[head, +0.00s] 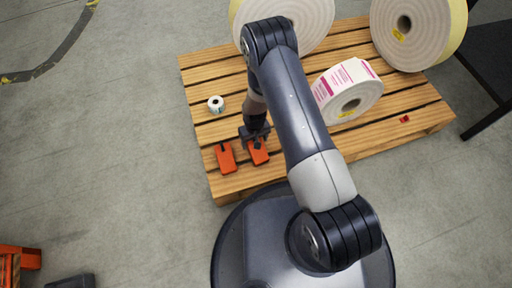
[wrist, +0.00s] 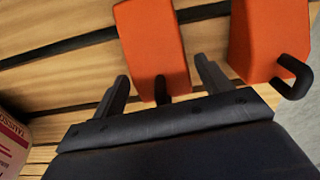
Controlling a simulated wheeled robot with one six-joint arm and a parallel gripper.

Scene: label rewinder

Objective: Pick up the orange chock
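Two orange chocks with black handles lie on the wooden pallet (head: 436,117). The nearer-to-gripper chock (head: 259,155) is partly hidden under my gripper (head: 255,136) in the head view. In the wrist view this chock (wrist: 152,42) lies ahead of the two spread fingers of my gripper (wrist: 161,70), roughly between them, with its handle (wrist: 160,90) pointing back toward the palm. The other chock (head: 226,159) lies to its left in the head view and to the right in the wrist view (wrist: 265,42). My gripper is open, and nothing is visibly clamped.
A small white roll (head: 216,104), a pink-and-white label roll (head: 349,92) and two large rolls, one at the top (head: 312,18) and one at the right (head: 408,30), rest on the pallet. A small red item (head: 404,119) lies near its right end.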

